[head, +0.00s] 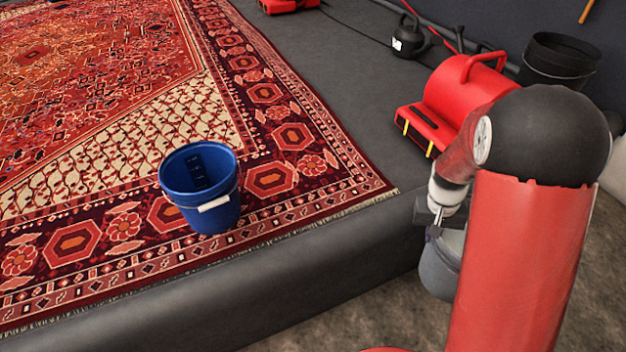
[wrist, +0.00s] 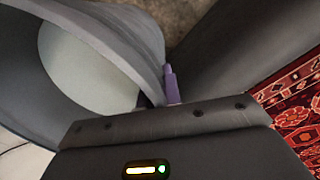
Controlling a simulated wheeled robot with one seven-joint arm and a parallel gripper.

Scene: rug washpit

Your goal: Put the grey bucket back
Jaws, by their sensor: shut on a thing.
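The grey bucket (head: 439,272) hangs from my gripper (head: 437,222) beside the dark raised edge, over the brownish floor. My red arm hides its right part in the head view. In the wrist view the bucket (wrist: 138,32) fills the upper left, with its pale inside showing. My gripper is shut on the bucket's rim or upper wall; one purple fingertip shows against it in the wrist view. The other fingertip is hidden.
A blue bucket (head: 203,193) stands on the patterned rug (head: 120,75). A red blower (head: 460,95), a black bucket (head: 558,60) and a black kettle-shaped weight (head: 408,38) stand on the grey surface behind. Bare grey surface (head: 335,75) lies beside the rug.

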